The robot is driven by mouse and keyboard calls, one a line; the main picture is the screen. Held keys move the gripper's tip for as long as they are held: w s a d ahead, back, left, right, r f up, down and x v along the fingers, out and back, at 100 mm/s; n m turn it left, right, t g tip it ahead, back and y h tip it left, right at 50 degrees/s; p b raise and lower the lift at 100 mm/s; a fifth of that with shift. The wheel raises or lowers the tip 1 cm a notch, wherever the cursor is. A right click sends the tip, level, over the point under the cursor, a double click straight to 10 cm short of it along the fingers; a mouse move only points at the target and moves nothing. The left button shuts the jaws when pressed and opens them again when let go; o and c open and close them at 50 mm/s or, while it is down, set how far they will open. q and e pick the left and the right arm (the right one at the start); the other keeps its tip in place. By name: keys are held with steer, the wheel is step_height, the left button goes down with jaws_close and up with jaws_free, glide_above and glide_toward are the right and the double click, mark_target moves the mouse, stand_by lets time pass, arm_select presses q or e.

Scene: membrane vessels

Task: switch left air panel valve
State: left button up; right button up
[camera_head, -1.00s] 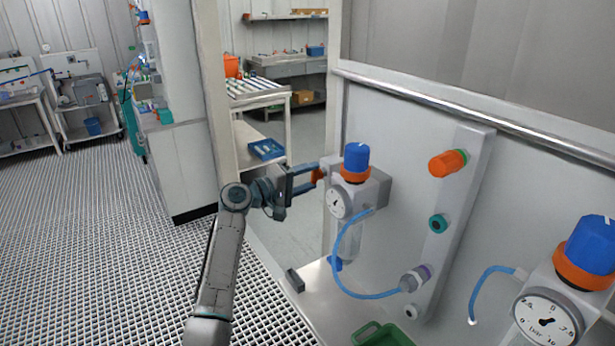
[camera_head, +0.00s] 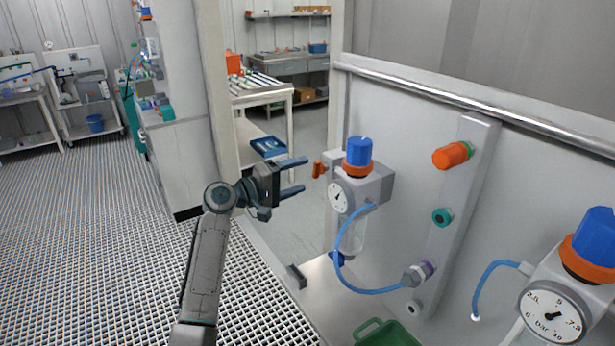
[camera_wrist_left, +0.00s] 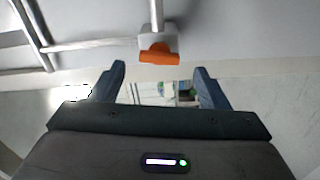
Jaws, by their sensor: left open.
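The left air panel valve is a small orange handle (camera_head: 318,169) on the left side of the air regulator (camera_head: 358,185), which has a blue knob, an orange ring and a round gauge. In the left wrist view the orange handle (camera_wrist_left: 159,56) lies crosswise on a grey block, beyond the fingertips. My left gripper (camera_head: 298,175) is open and empty, just left of the handle and apart from it. It also shows open in the left wrist view (camera_wrist_left: 158,76). My right gripper is not in view.
A second regulator (camera_head: 565,290) stands at the lower right. An orange fitting (camera_head: 453,155) and a teal fitting (camera_head: 441,217) sit on the panel strip. A blue hose (camera_head: 345,260) loops below the left regulator. A green crate (camera_head: 385,334) lies at the bottom.

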arm_select(q)
steer(key=b+v, duration=0.1)
steer(key=v, duration=0.6)
